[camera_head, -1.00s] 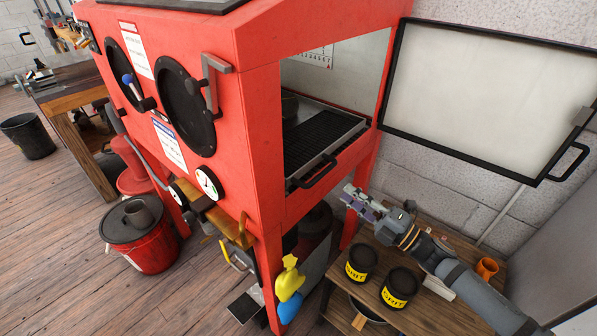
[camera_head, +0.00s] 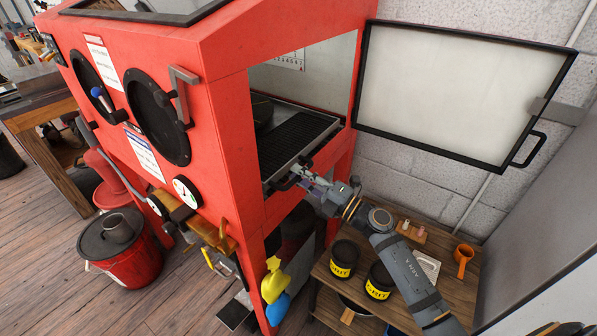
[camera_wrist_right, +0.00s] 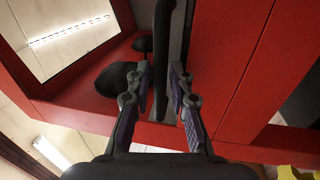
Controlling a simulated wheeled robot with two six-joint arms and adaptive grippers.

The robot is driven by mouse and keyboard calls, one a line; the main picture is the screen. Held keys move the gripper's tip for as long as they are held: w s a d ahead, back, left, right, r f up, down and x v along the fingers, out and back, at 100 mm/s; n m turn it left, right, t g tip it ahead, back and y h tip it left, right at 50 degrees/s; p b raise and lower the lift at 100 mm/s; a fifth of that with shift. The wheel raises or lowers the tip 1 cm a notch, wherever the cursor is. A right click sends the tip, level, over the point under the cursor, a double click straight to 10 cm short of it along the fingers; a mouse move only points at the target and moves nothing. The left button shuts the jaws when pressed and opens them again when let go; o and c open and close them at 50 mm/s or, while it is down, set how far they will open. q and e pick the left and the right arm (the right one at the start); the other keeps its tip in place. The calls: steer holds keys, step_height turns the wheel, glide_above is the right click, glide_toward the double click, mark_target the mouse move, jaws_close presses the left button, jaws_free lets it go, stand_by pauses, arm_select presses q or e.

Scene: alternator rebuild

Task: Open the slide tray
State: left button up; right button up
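The slide tray (camera_head: 335,127) has a dark grid floor and sits inside the red blasting cabinet (camera_head: 232,130), its near edge at the side opening. Its black bar handle (camera_wrist_right: 162,45) faces out of the opening. My right gripper (camera_head: 297,176) is at this handle in the head view and partly hides it. In the right wrist view my right gripper (camera_wrist_right: 163,78) has its two fingers apart, one on each side of the black bar, with gaps visible. My left gripper is not in view.
The cabinet's side door (camera_head: 450,95) stands wide open at the right. Yellow and blue items (camera_head: 273,285) hang by the cabinet's front leg.

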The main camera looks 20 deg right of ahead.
steer(key=shift+w+a, duration=0.25)
steer(key=shift+w, duration=0.05)
jaws_close()
stand_by(0.3)
